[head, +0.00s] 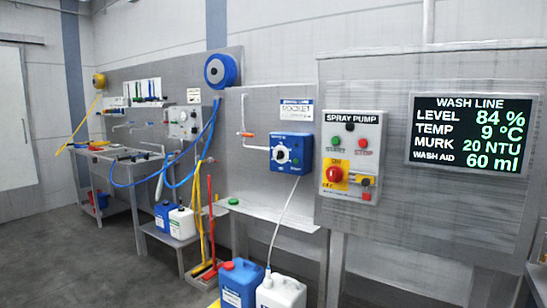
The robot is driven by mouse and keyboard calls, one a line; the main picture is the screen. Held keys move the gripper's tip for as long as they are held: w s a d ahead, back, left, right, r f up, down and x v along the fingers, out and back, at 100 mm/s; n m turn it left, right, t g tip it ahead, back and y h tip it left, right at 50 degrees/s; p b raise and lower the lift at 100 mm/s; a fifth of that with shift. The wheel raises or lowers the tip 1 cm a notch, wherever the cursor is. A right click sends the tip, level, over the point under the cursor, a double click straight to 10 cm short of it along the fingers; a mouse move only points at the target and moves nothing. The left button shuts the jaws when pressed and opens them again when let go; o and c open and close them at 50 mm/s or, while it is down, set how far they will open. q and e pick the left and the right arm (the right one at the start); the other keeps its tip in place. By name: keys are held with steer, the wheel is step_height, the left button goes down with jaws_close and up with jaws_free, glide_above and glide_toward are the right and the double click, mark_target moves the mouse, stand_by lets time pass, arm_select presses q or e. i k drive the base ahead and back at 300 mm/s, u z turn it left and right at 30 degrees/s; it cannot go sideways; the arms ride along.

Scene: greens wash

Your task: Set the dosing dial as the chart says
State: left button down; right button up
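I cannot tell whether this card is the chart. The wash line screen (471,135) at the right reads level 84 %, temp 9 °C, murk 20 NTU, wash aid 60 ml. Neither of my grippers shows.
The spray pump box (351,157) with green, red and yellow controls is right of the blue box. A white hose (284,212) runs down to a white canister (281,291) beside a blue canister (241,283). Sinks stand at the left. Grey floor (75,255) is open at front left.

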mark_target(279, 153)
steer(key=u, duration=0.85)
steer(key=i, duration=1.05)
steer(key=u, duration=0.85)
steer(key=i, duration=1.9)
steer(key=z, duration=1.35)
steer(key=i, duration=0.9)
steer(key=z, duration=0.9)
